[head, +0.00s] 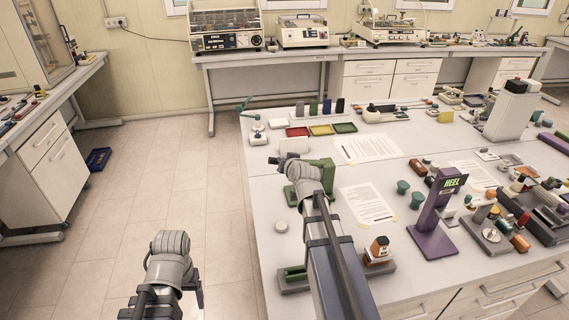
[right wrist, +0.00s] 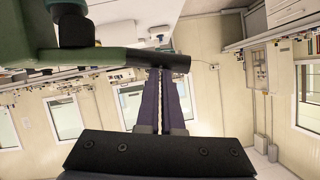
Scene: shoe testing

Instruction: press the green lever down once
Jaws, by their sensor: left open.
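The green lever (head: 320,163) stands near the left side of the table, partly behind my right arm. Its dark end points left. In the right wrist view, the green lever arm (right wrist: 85,58) runs in from the left and ends in a black grip (right wrist: 172,62). My right gripper (right wrist: 165,72) has its two dark fingers close together, with their tips at this grip. The picture does not settle whether they touch it; nothing shows between them. My left gripper (head: 150,298) is low at the left, off the table over the floor, open and holding nothing visible.
The table (head: 262,215) holds a purple HEEL stand (head: 436,215), paper sheets (head: 367,204), an orange bottle (head: 379,247) and coloured trays (head: 321,129). A teal-armed device (head: 254,125) stands at the back left.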

